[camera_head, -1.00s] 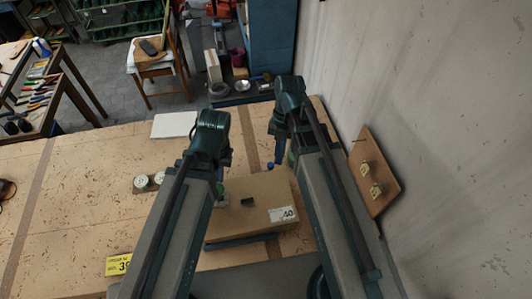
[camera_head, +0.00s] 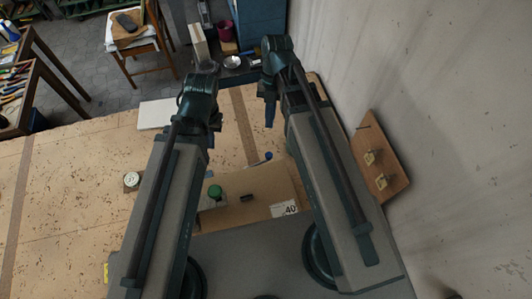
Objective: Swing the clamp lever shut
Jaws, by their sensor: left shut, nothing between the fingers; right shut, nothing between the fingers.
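I cannot make out a clamp lever for certain in the head view. A brown wooden board (camera_head: 394,184) with two small pale fittings (camera_head: 379,182) and a short dark peg (camera_head: 362,127) leans by the wall at the right. My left gripper (camera_head: 214,124) is shut and empty over the far part of the bench, mostly hidden by its own wrist. My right gripper (camera_head: 270,113) is shut and empty, pointing down, to the left of the board and clear of it.
A cardboard box (camera_head: 240,214) marked 40 lies between my arms, with a green round cap (camera_head: 214,191) by it. A white slab (camera_head: 156,114) and a small round tin (camera_head: 131,180) lie on the bench (camera_head: 60,185). The wall (camera_head: 430,90) bounds the right.

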